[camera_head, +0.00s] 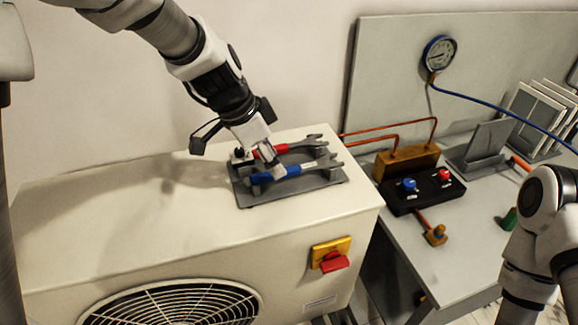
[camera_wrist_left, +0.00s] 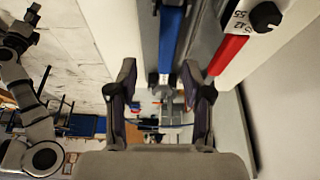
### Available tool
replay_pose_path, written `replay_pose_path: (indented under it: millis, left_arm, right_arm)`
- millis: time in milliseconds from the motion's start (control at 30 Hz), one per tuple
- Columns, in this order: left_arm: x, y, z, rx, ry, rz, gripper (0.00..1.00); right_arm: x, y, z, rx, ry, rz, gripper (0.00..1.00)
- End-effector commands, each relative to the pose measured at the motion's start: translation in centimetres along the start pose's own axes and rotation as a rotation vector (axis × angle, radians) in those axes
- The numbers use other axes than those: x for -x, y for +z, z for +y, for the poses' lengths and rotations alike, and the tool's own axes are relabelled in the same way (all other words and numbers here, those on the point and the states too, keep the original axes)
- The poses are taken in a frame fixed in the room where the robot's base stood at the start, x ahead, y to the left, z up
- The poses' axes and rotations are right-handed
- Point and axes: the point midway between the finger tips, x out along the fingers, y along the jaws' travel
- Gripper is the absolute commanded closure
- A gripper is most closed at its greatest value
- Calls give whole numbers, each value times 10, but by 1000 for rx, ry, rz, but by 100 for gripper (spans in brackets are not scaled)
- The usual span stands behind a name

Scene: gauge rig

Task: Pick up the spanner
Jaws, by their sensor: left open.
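Two spanners lie side by side on a grey holder (camera_head: 243,199) on top of the cream unit. The nearer spanner has a blue handle (camera_head: 290,171), and the farther one has a red handle (camera_head: 280,149). Their grey open-jaw ends point right. My left gripper (camera_head: 272,166) comes down from above at the handles and hides part of them. In the left wrist view its two fingers (camera_wrist_left: 160,72) stand apart. The blue handle (camera_wrist_left: 171,45) lines up with the gap between them, and the red handle (camera_wrist_left: 228,54) is to the right. I cannot tell whether the fingers touch the blue spanner.
The cream unit's top (camera_head: 130,215) is clear left of the holder. A red switch on a yellow plate (camera_head: 331,252) is on its front. To the right are a black valve block (camera_head: 425,190), copper pipes and a gauge (camera_head: 439,53) on a panel. My right arm shows at the right edge.

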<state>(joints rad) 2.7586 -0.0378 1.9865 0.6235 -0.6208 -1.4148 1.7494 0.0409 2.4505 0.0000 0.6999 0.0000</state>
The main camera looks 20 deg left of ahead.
Motion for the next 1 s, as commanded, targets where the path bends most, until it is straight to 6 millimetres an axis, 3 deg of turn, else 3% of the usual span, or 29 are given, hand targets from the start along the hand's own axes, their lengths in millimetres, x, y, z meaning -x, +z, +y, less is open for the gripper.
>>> replay_pose_path:
  millis: [33,200,1000]
  left_arm:
    - [-7,-4,0,1,2,-6,50]
    - [-32,-4,0,0,2,-2,50]
    - [-36,-2,0,0,0,-1,50]
  right_arm:
    - [8,0,0,0,0,1,51]
    - [8,-1,0,1,0,1,51]
    - [0,0,0,1,0,1,51]
